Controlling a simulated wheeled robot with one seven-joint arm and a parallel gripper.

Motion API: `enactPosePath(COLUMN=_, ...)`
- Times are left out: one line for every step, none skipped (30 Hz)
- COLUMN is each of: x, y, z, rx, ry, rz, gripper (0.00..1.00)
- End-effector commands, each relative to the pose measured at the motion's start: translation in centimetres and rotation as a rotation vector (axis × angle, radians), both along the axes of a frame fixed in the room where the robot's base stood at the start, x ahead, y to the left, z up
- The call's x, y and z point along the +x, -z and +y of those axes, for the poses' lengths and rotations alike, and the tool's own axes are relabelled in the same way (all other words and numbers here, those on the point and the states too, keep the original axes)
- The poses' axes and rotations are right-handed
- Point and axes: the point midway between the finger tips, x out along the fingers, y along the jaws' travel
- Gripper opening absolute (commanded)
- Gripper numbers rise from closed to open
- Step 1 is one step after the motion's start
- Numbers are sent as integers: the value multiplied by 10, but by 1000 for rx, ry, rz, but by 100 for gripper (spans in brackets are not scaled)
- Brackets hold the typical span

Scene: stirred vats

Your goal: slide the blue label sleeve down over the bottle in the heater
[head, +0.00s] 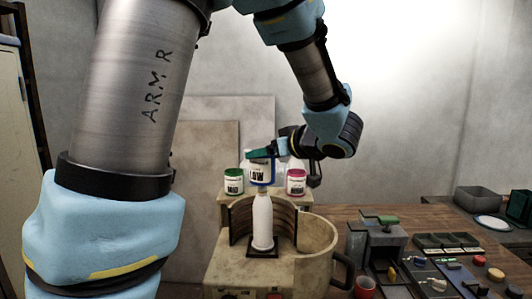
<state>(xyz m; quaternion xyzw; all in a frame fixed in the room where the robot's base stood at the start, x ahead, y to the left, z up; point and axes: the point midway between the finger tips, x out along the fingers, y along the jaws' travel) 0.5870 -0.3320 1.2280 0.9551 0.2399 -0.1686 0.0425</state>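The white bottle (262,223) stands upright on a dark square base inside the heater (237,222), whose curved dark wall rises behind it. The far side of the sleeve is hidden.
Behind the heater, a green-lidded jar marked MID (233,181) and a pink-lidded jar (296,181) stand on a shelf. Farther right, the bench holds a grey device (378,240), trays and small parts.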

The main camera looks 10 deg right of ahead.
Motion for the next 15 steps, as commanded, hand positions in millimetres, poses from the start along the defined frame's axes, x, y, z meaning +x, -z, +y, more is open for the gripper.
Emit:
enactPosePath(x=0, y=2, z=0, rx=1, ry=0, rz=0, gripper=61)
enactPosePath(x=0, y=3, z=0, rx=1, ry=0, rz=0, gripper=61)
enactPosePath(x=0, y=4, z=0, rx=1, ry=0, rz=0, gripper=61)
enactPosePath(x=0, y=5, z=0, rx=1, ry=0, rz=0, gripper=61)
enactPosePath(x=0, y=6, z=0, rx=1, ry=0, rz=0, gripper=61)
enactPosePath(x=0, y=8, z=0, rx=1, ry=0, rz=0, gripper=61)
enactPosePath(x=0, y=9, z=0, rx=2, ry=1, rz=1, gripper=61)
enactPosePath(x=0, y=10, z=0, rx=2, ry=1, rz=1, gripper=61)
enactPosePath(x=0, y=11, z=0, rx=2, ry=1, rz=1, gripper=61)
enactPosePath(x=0, y=12, z=0, rx=1, ry=0, rz=0, gripper=61)
enactPosePath(x=0, y=13, z=0, rx=1, ry=0, rz=0, gripper=61)
enactPosePath(x=0, y=14, z=0, rx=1, ry=0, rz=0, gripper=61)
enactPosePath(x=0, y=15, z=0, rx=1, ry=0, rz=0, gripper=61)
enactPosePath(x=0, y=16, z=0, rx=1, ry=0, rz=0, gripper=61)
enactPosePath(x=0, y=18, z=0, rx=1, ry=0, rz=0, gripper=61)
